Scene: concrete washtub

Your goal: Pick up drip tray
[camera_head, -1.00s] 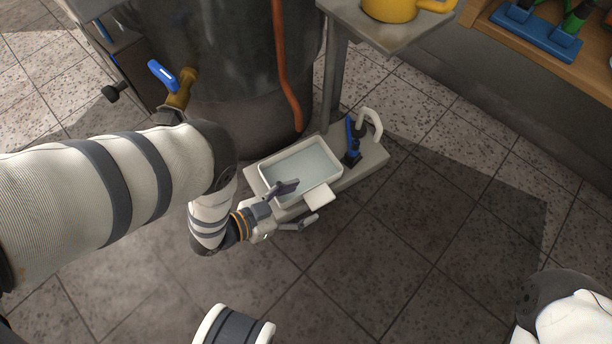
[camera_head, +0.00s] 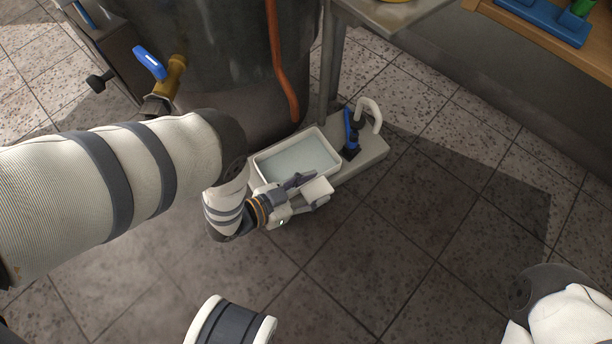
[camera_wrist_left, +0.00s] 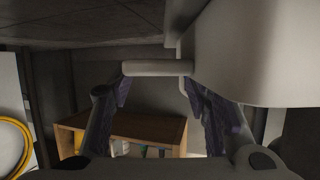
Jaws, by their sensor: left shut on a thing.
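The drip tray (camera_head: 326,139) is a shallow white rectangular tray with a pale grey-blue inside. It is at the low grey shelf beside the dark tub; whether it touches the shelf is hidden. A flat white tab (camera_head: 318,189) sticks out from its near side. My left gripper (camera_head: 308,192) is shut on this tab, one finger on each side. In the left wrist view the tab (camera_wrist_left: 157,68) lies between the fingertips and the tray's wall (camera_wrist_left: 250,45) fills the upper right. My right gripper is not in view.
A blue and black fitting (camera_head: 350,138) and a white curved pipe (camera_head: 371,112) stand close right of the tray. The dark tub (camera_head: 225,70), with an orange hose (camera_head: 280,60), is behind. A blue-handled tap (camera_head: 150,63) is at left. Tiled floor (camera_head: 410,220) in front is clear.

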